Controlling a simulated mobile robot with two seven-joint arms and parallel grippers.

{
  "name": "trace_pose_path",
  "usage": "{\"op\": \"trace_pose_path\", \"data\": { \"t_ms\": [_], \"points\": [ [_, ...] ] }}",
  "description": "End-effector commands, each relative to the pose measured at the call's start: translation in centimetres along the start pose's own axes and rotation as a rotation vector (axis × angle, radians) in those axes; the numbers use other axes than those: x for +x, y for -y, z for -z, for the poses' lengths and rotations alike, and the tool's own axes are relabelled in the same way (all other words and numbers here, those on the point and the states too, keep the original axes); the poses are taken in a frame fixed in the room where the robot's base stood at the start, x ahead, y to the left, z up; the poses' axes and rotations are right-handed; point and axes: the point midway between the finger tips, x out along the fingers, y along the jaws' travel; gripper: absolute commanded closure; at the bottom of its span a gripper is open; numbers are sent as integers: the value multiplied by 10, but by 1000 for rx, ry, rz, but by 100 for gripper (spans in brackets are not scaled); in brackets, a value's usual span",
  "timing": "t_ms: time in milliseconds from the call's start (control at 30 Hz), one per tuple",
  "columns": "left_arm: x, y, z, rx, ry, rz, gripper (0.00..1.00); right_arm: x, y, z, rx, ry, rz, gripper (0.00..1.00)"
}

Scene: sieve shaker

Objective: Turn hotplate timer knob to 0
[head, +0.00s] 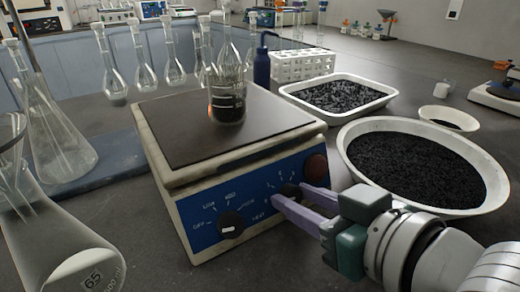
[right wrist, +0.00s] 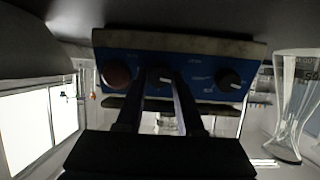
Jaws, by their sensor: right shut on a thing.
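The hotplate (head: 168,199) is a cream box with a dark top and a blue front panel. The panel has a heat knob (head: 230,224) at left, the timer knob (head: 290,190) at right among small marks, and a round red part (head: 316,167) beyond it. My right gripper (head: 287,198) reaches in from the right and is shut on the timer knob, whose face is partly hidden in the head view. In the right wrist view, upside down, the knob (right wrist: 161,74) shows between the two fingertips. Its exact setting is too small to read. My left gripper is not in view.
A beaker (head: 227,103) with dark contents stands on the hotplate. A white bowl (head: 478,208) and tray (head: 376,106) of black grains lie close right of it, near my right arm. Glass flasks (head: 60,145) stand at left.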

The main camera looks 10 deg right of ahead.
Motion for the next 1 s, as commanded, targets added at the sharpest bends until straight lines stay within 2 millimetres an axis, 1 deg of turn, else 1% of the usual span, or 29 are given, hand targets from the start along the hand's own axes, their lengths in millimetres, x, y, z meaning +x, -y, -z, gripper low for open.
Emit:
{"op": "trace_pose_path", "data": {
  "t_ms": [33,200,433,600,667,733,967,1000],
  "points": [
    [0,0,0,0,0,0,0,0,0,0,0,0,0,80],
    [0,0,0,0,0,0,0,0,0,0,0,0,0,100],
    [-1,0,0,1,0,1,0,0,0,0,-4,0,0,100],
    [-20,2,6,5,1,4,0,-2,0,4,-131,-1,-3,100],
    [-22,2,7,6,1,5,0,-1,0,3,-175,-3,-3,100],
    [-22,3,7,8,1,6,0,0,0,1,-199,-5,-3,100],
    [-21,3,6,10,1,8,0,0,0,0,-202,-7,-3,100],
    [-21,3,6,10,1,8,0,0,0,0,-202,-7,-3,60]
  ]
}}
